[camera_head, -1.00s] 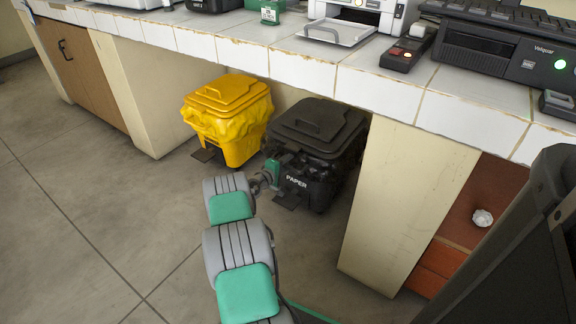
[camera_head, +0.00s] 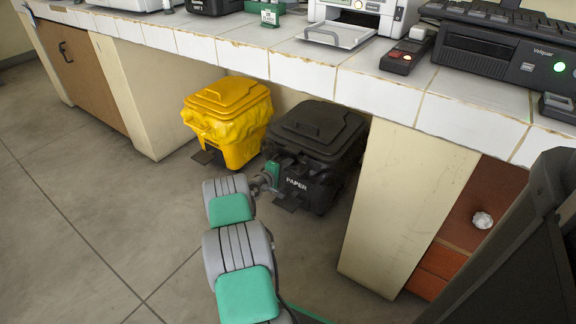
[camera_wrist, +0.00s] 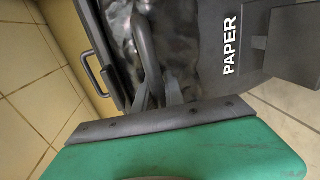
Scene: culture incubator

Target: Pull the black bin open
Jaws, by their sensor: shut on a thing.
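The black bin (camera_head: 345,148) stands under the counter with its lid down and a white PAPER label on its front. A pedal plate juts from its base at floor level. My gripper (camera_head: 279,173) is at the front of the bin, just below the lid, left of the label. In the wrist view my gripper (camera_wrist: 157,92) is shut on a dark curved part at the front of the black bin (camera_wrist: 215,85). The exact grip is hard to make out, dark on dark. The lid's handle shows at the left there.
A yellow bin (camera_head: 240,148) stands close on the left of the black bin. A cream counter support (camera_head: 408,205) is close on its right. The tiled counter (camera_head: 385,93) overhangs both bins. The floor (camera_head: 80,200) in front and to the left is clear.

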